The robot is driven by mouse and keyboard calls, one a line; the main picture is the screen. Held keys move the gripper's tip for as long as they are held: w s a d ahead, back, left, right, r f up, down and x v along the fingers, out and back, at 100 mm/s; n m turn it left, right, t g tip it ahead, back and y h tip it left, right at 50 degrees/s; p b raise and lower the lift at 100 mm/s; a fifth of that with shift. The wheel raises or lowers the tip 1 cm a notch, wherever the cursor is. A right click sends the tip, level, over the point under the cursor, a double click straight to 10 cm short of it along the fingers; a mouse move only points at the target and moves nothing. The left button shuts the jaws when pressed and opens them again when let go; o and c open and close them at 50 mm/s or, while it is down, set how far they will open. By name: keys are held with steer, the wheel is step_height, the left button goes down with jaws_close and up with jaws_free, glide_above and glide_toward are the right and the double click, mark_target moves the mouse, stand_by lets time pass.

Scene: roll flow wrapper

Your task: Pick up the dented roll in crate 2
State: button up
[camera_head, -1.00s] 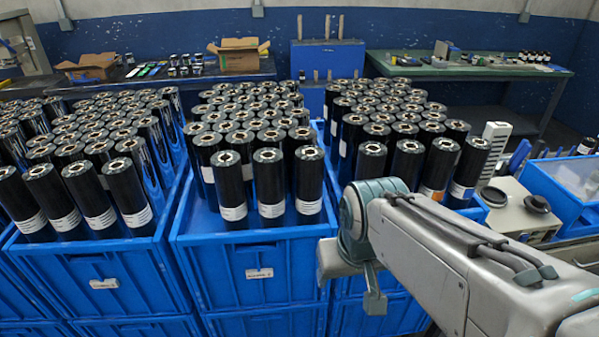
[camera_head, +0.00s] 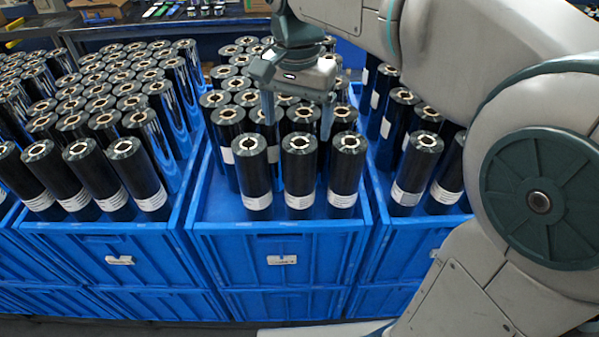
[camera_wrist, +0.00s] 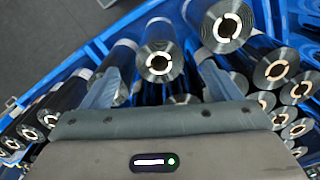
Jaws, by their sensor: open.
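The middle blue crate (camera_head: 280,245) holds many upright black rolls with silver ends and pale cores. Its front label is too small to read, so I cannot confirm it as crate 2. Three rolls stand in its front row: left (camera_head: 252,180), middle (camera_head: 299,180) and right (camera_head: 346,175). I cannot tell which roll is dented. My gripper (camera_head: 297,115) is open, pointing down over the rolls just behind that row. In the wrist view, roll ends show beyond and between the fingers of my gripper (camera_wrist: 160,88), including one roll (camera_wrist: 160,65). My gripper's body hides the nearer rolls.
A left crate (camera_head: 110,255) and a right crate (camera_head: 415,235), also filled with rolls, stand close on either side. Bare crate floor (camera_head: 217,200) shows left of the front row. A table with a cardboard box (camera_head: 100,8) is at the back.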

mark_target(297, 145)
step_height(297, 145, down, 6)
steer(key=shift+r, duration=0.25)
steer(key=f, duration=0.3)
steer(key=w+f, duration=0.1)
steer(key=f, duration=0.1)
steer(key=shift+d+p, duration=0.2)
steer(key=shift+p, duration=0.1)
steer(key=shift+f, duration=0.2)
steer(key=shift+s+d, duration=0.1)
steer(key=shift+s, duration=0.05)
jaws_close()
